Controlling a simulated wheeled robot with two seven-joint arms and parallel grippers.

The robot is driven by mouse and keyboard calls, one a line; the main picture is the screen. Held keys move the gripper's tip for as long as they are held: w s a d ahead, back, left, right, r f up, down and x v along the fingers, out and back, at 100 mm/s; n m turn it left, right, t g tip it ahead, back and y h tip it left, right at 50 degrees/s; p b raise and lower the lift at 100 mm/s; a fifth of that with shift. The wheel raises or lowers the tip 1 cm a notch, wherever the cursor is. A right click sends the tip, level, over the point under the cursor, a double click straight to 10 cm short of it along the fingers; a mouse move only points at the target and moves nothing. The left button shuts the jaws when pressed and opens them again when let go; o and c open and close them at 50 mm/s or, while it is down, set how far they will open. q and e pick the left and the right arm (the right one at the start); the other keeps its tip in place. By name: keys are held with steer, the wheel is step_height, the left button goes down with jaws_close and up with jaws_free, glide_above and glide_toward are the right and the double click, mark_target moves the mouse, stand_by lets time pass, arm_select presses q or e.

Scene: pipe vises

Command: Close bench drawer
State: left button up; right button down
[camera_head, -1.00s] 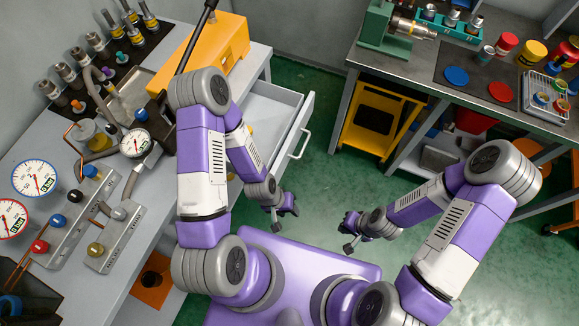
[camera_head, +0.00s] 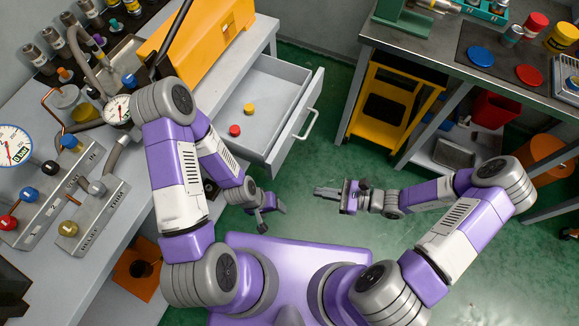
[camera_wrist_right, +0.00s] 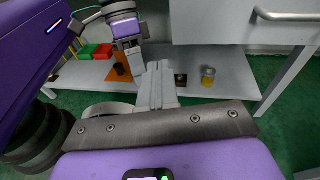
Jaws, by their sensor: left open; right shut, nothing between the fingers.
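The bench drawer (camera_head: 270,82) is pulled out from the grey bench at the left. Its pale front (camera_head: 291,140) carries a bar handle (camera_head: 308,126), which also shows at the upper right of the right wrist view (camera_wrist_right: 290,16). A red round piece (camera_head: 235,130) and a yellow one (camera_head: 249,109) lie inside the drawer. My right gripper (camera_head: 318,191) is shut and empty, below the drawer front in the head view and apart from it; its closed fingers show in the right wrist view (camera_wrist_right: 158,75). My left gripper (camera_head: 273,217) is open and empty, left of the right one.
An orange box (camera_head: 205,45) and gauges (camera_head: 14,148) stand on the bench. A second bench (camera_head: 425,48) stands at the right, with a yellow cart (camera_head: 390,105) under it. Green floor (camera_head: 345,160) lies clear between the benches.

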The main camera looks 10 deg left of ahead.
steer(key=w+d+m+t, duration=0.2)
steer(key=w+m+t, duration=0.1)
steer(key=w+t, duration=0.1)
steer(key=y+b, duration=0.1)
steer(key=b, duration=0.3)
glide_toward(281, 157)
steer(key=x, duration=0.7)
steer(key=shift+s+r, duration=0.15)
arm_select(q)
step_height(281, 157, down, 4)
steer(key=shift+f, duration=0.25)
